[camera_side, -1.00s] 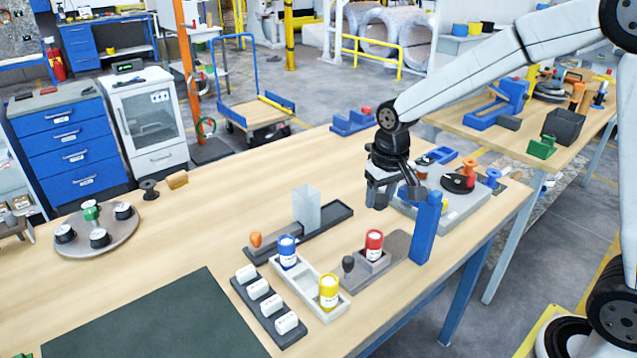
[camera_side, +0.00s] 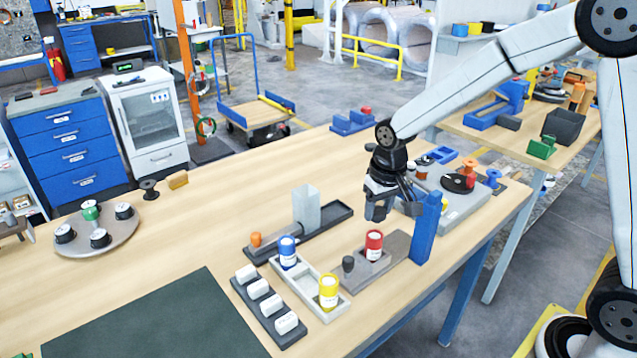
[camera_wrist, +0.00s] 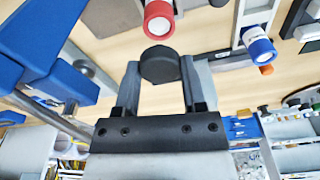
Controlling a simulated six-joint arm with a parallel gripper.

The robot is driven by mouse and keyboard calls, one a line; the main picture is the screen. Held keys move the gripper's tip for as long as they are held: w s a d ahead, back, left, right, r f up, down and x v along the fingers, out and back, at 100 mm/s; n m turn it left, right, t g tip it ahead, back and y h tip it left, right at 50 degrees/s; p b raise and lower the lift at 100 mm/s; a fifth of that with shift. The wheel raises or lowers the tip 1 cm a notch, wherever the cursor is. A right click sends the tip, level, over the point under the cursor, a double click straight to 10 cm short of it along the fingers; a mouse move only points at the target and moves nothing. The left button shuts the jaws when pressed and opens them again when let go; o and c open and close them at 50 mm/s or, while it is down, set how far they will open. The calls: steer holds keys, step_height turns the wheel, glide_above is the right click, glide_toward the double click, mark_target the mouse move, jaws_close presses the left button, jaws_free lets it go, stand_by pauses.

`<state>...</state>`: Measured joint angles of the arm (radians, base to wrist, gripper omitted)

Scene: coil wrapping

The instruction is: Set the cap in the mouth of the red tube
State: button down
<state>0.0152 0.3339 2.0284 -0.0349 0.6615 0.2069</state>
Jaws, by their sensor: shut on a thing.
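The red tube (camera_side: 374,243) stands upright in a grey-brown holder (camera_side: 396,250) near the front right of the table. It has a white label, and it also shows in the wrist view (camera_wrist: 160,22) at the top. My gripper (camera_side: 378,214) is above and slightly right of the red tube, apart from it. In the wrist view, my gripper (camera_wrist: 160,72) is shut on a dark round cap (camera_wrist: 158,63) held between the fingertips. The cap is not clearly visible in the side view.
A blue upright post (camera_side: 427,228) stands close right of my gripper. A blue tube (camera_side: 288,252) and a yellow tube (camera_side: 328,292) sit in a pale tray (camera_side: 308,279). A clear block (camera_side: 306,208) is farther left.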

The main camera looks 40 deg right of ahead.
mark_target(380, 212)
steer(key=shift+f, duration=1.25)
steer(key=shift+f, duration=0.95)
stand_by(0.9)
steer(key=shift+c, duration=0.4)
jaws_free()
steer(key=shift+r, duration=0.1)
steer(key=shift+s+a+r, duration=0.1)
steer(key=shift+s+r, duration=0.05)
steer(key=shift+r, duration=1.1)
steer(key=shift+s+d+r, duration=0.1)
steer(key=shift+s+r, duration=0.05)
steer(key=shift+r, duration=1.15)
steer(key=shift+s+a+r, duration=0.1)
steer(key=shift+s+r, duration=0.05)
steer(key=shift+r, duration=1.1)
steer(key=s+f+n+t, duration=0.1)
steer(key=s+f, duration=0.4)
steer(key=s, duration=0.7)
steer(key=shift+s+a+n, duration=0.15)
steer(key=shift+a+n, duration=0.25)
steer(key=shift+n, duration=0.2)
